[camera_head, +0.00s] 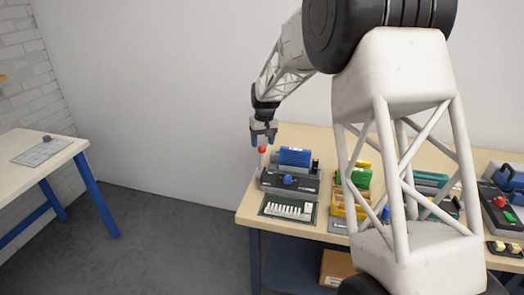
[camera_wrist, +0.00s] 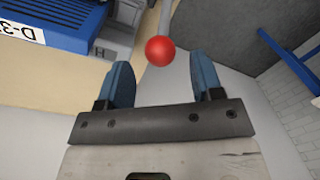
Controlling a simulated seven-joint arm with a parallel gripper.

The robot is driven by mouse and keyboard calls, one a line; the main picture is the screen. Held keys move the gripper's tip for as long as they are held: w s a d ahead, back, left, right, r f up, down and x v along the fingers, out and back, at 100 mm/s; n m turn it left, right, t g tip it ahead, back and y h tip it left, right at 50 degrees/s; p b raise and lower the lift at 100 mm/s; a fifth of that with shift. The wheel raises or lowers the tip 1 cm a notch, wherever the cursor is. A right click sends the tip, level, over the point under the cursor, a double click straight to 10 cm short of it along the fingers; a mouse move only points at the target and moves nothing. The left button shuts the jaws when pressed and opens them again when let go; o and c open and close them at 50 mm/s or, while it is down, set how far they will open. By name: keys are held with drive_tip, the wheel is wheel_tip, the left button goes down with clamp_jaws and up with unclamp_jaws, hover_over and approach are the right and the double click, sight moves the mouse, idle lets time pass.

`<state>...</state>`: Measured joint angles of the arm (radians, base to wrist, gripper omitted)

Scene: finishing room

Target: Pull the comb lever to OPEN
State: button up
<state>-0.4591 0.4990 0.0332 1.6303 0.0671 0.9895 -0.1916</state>
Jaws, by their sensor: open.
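The comb lever has a red ball knob (camera_head: 262,149) and stands at the left side of a dark grey machine (camera_head: 290,183) on the bench's left end. The red knob (camera_wrist: 159,51) and its grey rod also show in the wrist view. My gripper (camera_head: 264,138) is open and empty, pointing down just above the knob. In the wrist view the knob appears between and just beyond the two blue fingers of my gripper (camera_wrist: 161,75); I cannot tell whether they touch it. No OPEN marking is readable.
A blue ribbed block (camera_head: 295,156) sits on the machine, close beside the lever. A green tray with white pieces (camera_head: 290,209) lies in front. Yellow and green items (camera_head: 352,190) stand to the right. Floor (camera_head: 175,215) is clear left of the bench; another table (camera_head: 35,170) stands far left.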

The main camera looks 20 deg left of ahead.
sight(262, 149)
drive_tip(key=shift+a+f, duration=0.1)
drive_tip(key=shift+f, duration=2.1)
clamp_jaws()
